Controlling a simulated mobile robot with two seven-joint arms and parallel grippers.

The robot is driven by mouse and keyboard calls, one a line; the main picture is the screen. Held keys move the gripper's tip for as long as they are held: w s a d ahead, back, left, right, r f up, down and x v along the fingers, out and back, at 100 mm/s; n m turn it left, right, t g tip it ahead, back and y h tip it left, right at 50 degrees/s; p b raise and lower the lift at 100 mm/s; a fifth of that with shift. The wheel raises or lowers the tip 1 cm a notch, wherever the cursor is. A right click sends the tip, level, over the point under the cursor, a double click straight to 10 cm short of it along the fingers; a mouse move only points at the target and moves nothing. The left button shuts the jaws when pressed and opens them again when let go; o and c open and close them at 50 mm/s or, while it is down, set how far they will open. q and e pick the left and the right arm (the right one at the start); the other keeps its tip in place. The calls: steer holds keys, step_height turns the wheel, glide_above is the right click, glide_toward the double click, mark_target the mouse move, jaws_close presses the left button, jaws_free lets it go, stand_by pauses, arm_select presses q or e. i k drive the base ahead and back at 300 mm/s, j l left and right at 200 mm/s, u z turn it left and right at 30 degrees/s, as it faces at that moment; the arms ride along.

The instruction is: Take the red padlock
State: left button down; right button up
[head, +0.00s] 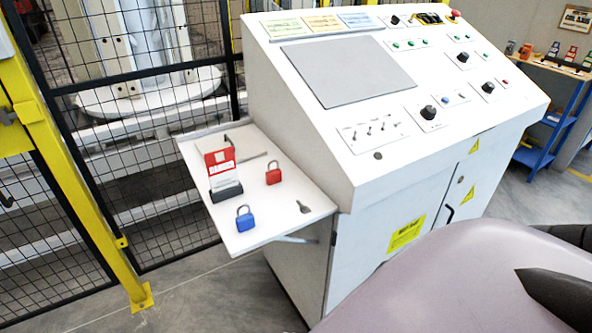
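The red padlock (273,177) stands on a small white side shelf (262,228) attached to the left of the control console. Its shackle points up. A blue padlock (245,222) stands nearer the front edge of the shelf. A red and white tag in a dark holder (226,192) stands left of the red padlock, apart from it. A small dark key-like item (302,206) lies to the right.
The white control console (375,190) with knobs and buttons rises right beside the shelf. A black mesh fence (100,130) with a yellow post (75,160) stands to the left. A blue rack (560,120) is at the far right. Grey floor lies in front of the shelf.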

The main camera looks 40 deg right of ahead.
mark_target(273, 176)
steer(key=i+j+z, duration=0.15)
steer(key=j+z, duration=0.25)
steer(key=i+j+z, duration=0.15)
steer(key=j+z, duration=0.6)
steer(key=i+j, duration=0.05)
steer(key=j, duration=0.05)
